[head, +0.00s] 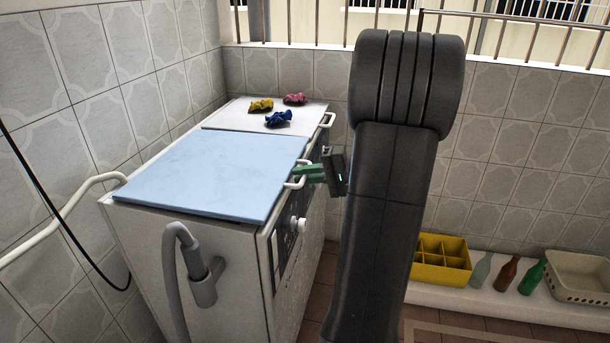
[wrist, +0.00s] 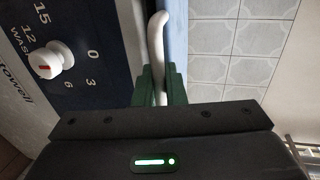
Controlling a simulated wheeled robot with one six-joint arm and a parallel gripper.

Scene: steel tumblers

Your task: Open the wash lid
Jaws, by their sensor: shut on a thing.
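The wash lid (head: 210,178) is the light blue lid on the near half of the twin-tub washer (head: 190,260). It lies flat and closed in the head view. A white handle (head: 296,183) sticks out from its front edge, and it also shows in the wrist view (wrist: 157,38). My gripper (head: 300,174) has green fingers, which are at this handle. In the wrist view the fingers (wrist: 160,88) are shut on the handle, one on each side. The part of the handle between the fingers is partly hidden.
A white lid (head: 240,116) with its own handle covers the far half. Yellow (head: 261,105), blue (head: 279,119) and pink (head: 295,99) cloths lie on it. A white dial (wrist: 54,57) is on the front panel. A yellow crate (head: 441,268) and bottles stand on a ledge at right.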

